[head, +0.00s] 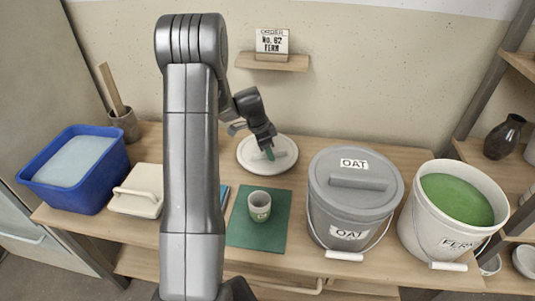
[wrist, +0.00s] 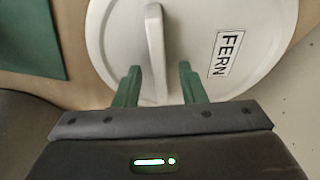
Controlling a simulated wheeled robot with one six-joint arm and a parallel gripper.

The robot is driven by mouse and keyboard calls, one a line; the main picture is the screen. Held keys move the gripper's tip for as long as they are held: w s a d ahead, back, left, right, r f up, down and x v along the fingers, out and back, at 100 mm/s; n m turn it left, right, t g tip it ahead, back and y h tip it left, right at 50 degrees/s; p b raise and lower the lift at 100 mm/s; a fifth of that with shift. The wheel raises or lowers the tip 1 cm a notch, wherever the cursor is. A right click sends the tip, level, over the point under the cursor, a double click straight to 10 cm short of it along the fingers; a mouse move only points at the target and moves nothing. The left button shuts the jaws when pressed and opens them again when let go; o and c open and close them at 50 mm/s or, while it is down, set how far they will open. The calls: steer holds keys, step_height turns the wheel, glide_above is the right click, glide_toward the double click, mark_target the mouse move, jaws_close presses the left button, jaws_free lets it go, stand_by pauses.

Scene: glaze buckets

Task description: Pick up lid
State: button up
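A round white lid (head: 250,165) lies flat at the back of the table. In the wrist view the lid (wrist: 185,40) carries a FERN label (wrist: 224,54) and a raised bar handle (wrist: 155,40). My gripper (head: 269,153) is over the lid. In the wrist view its two green fingertips (wrist: 159,70) are apart, one on each side of the near end of the handle, with visible gaps. I cannot tell how high above the lid they are. A white FERN bucket (head: 423,233) stands open at the right with green glaze (head: 456,198) inside.
A grey OAT bucket (head: 335,222) with its grey lid on stands between the white lid and the FERN bucket. A small cup (head: 259,206) stands on a green mat (head: 255,238) in front. A blue tub (head: 85,195), a cream lidded box (head: 137,192) and a brush pot (head: 125,125) are left.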

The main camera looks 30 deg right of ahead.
steer(key=shift+f, duration=0.1)
jaws_close()
steer(key=shift+r+p, duration=0.35)
steer(key=shift+p, duration=0.05)
step_height(320, 180, up, 10)
steer(key=shift+p, duration=0.3)
